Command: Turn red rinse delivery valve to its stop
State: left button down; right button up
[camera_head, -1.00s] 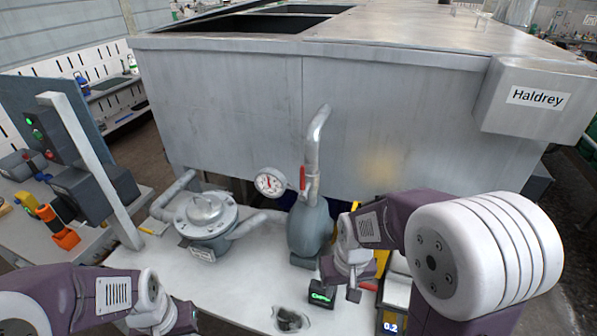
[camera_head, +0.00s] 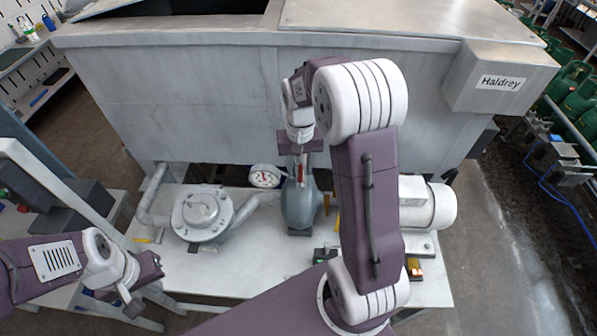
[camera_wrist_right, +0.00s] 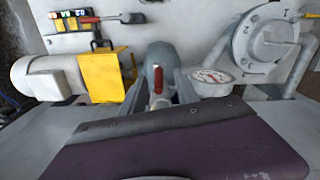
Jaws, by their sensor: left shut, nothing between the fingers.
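The red valve handle (camera_head: 300,172) is on the pipe above the grey pump body (camera_head: 300,207), partly hidden by my right arm. In the right wrist view the red handle (camera_wrist_right: 158,82) stands in the middle, just beyond my gripper. My right gripper (camera_head: 300,150) is over the pipe at the handle. Its fingers look apart, one on each side of the handle, and I cannot tell whether they touch it. My left gripper (camera_head: 132,306) is shut and empty at the lower left, away from the valve.
A pressure gauge (camera_head: 265,176) sits close beside the handle. A round flanged housing (camera_head: 202,210) stands left on the white bench (camera_head: 250,262). A white motor (camera_head: 427,205) is at the right. The large metal tank (camera_head: 200,105) rises behind.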

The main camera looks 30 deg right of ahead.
aim_at(300, 175)
notch_tip(300, 175, down, 4)
jog(key=shift+w+d+r+p, duration=0.1)
jog(key=shift+r+p, duration=0.05)
jog(key=shift+p, duration=0.2)
jog(key=shift+s+d, duration=0.15)
jog(key=shift+s, duration=0.1)
jog(key=shift+w, duration=0.15)
jog(key=c, duration=0.8)
grip_shut()
